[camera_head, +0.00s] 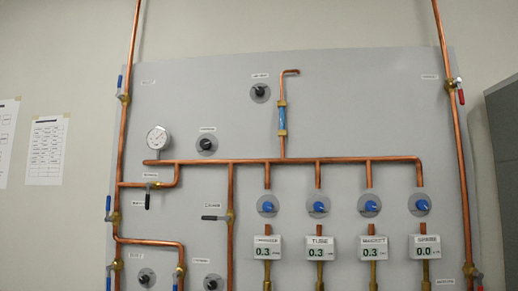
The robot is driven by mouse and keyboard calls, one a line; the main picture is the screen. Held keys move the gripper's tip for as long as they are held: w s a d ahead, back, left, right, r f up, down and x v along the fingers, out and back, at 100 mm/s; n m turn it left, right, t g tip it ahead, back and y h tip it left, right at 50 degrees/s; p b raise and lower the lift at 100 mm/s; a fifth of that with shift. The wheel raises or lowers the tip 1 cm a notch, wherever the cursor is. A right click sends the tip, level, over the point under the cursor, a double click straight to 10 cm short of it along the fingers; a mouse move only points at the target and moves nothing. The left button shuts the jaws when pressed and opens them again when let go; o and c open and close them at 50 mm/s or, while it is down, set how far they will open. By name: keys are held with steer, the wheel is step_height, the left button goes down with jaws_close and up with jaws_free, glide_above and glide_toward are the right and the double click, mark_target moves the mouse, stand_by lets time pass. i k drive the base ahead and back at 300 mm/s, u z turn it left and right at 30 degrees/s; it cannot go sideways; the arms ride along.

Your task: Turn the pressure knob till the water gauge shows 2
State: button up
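A round white dial gauge (158,138) sits on the copper pipe at the left of a grey wall panel; its reading is too small to tell. A black knob (207,144) on a round grey plate is just right of the gauge. Another black knob (260,92) is higher up, left of a blue-banded tube. Two more black knobs show at the bottom left, one (146,278) and the other (213,283). Their small labels are unreadable, so I cannot tell which is the pressure knob or which gauge is for water. My gripper is not in view.
Several blue knobs (318,206) stand in a row above digital displays: three read 0.3, and the rightmost display (425,247) reads 0.0. Copper pipes (300,160) and lever valves (147,197) stand out from the panel (380,100). A dark grey cabinet (503,150) is at the right edge.

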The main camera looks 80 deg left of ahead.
mark_target(205, 144)
steer(key=u, duration=3.1)
